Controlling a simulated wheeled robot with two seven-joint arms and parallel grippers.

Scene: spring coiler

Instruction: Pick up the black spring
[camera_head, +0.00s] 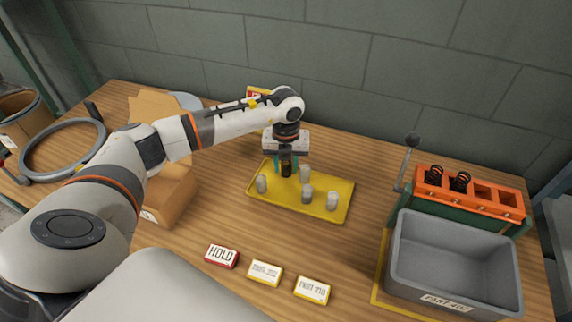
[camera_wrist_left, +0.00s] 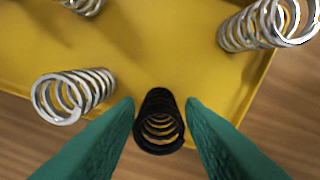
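The black spring (camera_head: 286,169) stands on the yellow tray (camera_head: 330,187), near its left back edge, among several silver springs. In the left wrist view the black spring (camera_wrist_left: 159,122) sits between the two green fingertips of my left gripper (camera_wrist_left: 162,108), with a narrow gap visible on each side. In the head view my left gripper (camera_head: 287,158) points down over the black spring, its fingers around the spring's upper part. It is open. My right gripper is not in view.
A grey bin (camera_head: 455,262) stands at the right. Behind it an orange rack (camera_head: 480,192) holds two black springs, with a lever (camera_head: 406,160) beside it. Labelled cards, including a HOLD card (camera_head: 221,256), lie in front of the tray. A cardboard box (camera_head: 176,190) is at the left.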

